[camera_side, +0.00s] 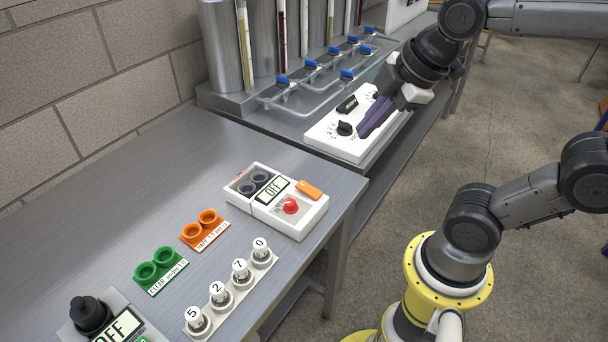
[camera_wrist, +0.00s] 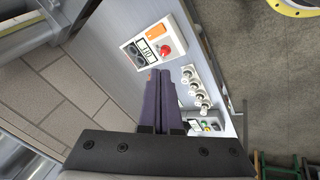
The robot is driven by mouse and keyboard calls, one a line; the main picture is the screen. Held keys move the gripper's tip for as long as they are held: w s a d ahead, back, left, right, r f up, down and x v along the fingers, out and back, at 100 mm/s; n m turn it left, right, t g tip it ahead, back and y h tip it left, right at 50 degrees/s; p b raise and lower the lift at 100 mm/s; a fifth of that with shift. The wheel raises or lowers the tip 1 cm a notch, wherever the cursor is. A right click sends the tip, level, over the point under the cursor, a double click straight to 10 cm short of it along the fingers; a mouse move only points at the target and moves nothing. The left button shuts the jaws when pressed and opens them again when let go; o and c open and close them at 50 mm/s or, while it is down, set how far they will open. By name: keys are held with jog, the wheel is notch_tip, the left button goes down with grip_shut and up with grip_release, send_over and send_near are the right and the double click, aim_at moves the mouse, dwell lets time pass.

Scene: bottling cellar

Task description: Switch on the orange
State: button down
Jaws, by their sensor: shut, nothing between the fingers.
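A white device (camera_side: 262,214) sits on the grey bench, with a display reading OFF (camera_side: 273,191), a red knob (camera_side: 291,206) and two dark round wells. An orange switch (camera_side: 309,190) is on its right end. The wrist view also shows the device (camera_wrist: 134,47), its orange switch (camera_wrist: 155,31) and red knob (camera_wrist: 165,50). My gripper (camera_side: 363,133) has purple fingers, shut and empty, over the white control panel, beyond the device in the side view. In the wrist view, the fingertips (camera_wrist: 161,72) appear below the device; they are apart from the orange switch.
The white panel (camera_side: 335,143) with black knobs (camera_side: 345,128) lies near my fingers. Blue-handled valves (camera_side: 282,81) and pipes stand behind. An orange double holder (camera_side: 205,229), a green one (camera_side: 160,270), several numbered vials (camera_side: 240,270) and another OFF device (camera_side: 119,325) are on the bench.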

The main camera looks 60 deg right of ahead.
jog(key=w+f+n+g, duration=0.1)
jog(key=w+n+g, duration=0.1)
jog(key=w+n, duration=0.5)
jog(key=g, duration=0.2)
send_over(302, 184)
jog(key=s, duration=0.3)
jog(key=shift+w+f, duration=0.15)
jog(key=shift+f, duration=2.75)
jog(key=f, duration=0.4)
jog(key=w+f, duration=0.1)
jog(key=f, duration=0.4)
jog(key=w+f, duration=0.1)
jog(key=f, duration=0.3)
jog(key=shift+w+f, duration=0.1)
jog(key=shift+f, duration=0.3)
